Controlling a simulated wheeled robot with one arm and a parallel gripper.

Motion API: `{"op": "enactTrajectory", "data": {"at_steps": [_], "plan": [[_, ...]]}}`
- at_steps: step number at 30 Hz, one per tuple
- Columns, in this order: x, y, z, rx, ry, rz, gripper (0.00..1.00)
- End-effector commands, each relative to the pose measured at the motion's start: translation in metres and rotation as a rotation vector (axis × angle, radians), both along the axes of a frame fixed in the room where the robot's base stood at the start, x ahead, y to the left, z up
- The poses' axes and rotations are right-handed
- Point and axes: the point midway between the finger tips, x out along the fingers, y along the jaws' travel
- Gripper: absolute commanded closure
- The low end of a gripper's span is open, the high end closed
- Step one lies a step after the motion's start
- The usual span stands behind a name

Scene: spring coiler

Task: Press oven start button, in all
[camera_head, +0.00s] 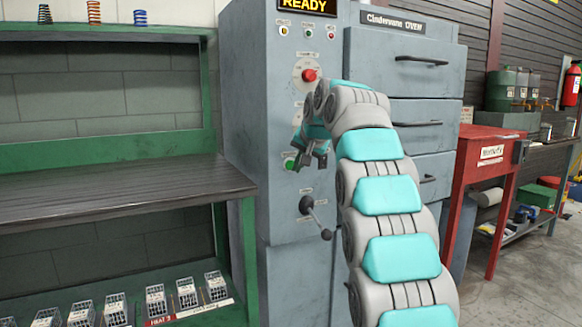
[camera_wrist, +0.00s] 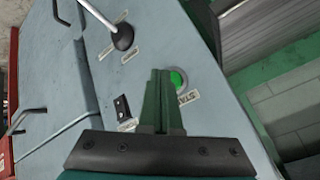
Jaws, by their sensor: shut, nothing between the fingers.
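The oven (camera_head: 405,60) is a grey cabinet with a control panel on its left side. In the wrist view, a round green button (camera_wrist: 178,79) sits on the panel beside a label that partly reads "STA". In the head view the green button (camera_head: 289,164) shows just left of my gripper (camera_head: 307,162). In the wrist view my gripper (camera_wrist: 160,75) is shut and empty, its fingertips beside the button's left edge and overlapping it slightly in the picture. I cannot tell whether the tips touch the button or the panel. The display (camera_head: 305,5) reads "READY".
A black-handled lever (camera_head: 314,213) sticks out of the panel below my gripper. A red knob (camera_head: 309,75) is above it. A small black switch (camera_wrist: 122,107) is near the fingers. A green shelf (camera_head: 100,195) with several wire baskets stands left. A red table (camera_head: 490,150) stands right.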

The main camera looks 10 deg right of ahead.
Motion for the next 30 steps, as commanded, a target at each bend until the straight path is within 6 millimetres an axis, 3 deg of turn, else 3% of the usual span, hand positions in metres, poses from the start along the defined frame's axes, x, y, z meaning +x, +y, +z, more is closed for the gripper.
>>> {"op": "enactTrajectory", "data": {"at_steps": [30], "plan": [[0.0082,0.0026,0.0002,0.000,0.000,0.000,1.00]]}}
